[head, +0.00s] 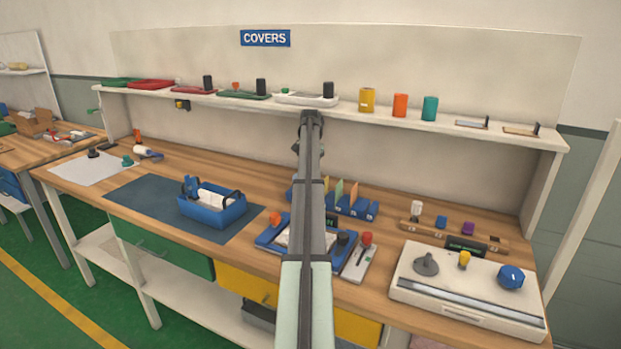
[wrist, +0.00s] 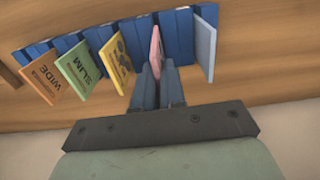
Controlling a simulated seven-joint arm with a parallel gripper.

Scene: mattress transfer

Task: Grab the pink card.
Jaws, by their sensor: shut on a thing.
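In the wrist view, the pink card (wrist: 155,47) stands edge-on among the slots of a blue rack (wrist: 178,30). My gripper (wrist: 158,68) is shut on its near edge, with one dark finger on each side. The card's far end is still between the rack's blue dividers. I cannot tell whether it is lifted at all. In the head view, my arm covers the pink card and my fingertips; part of the blue rack (head: 362,208) shows just right of the arm.
Orange WIDE (wrist: 50,80), green SLIM (wrist: 82,70) and yellow (wrist: 116,63) cards stand left of the pink card; a light blue card (wrist: 205,48) stands close right. In the head view, a shelf (head: 440,125) runs above the bench. A blue tote (head: 222,212) sits left.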

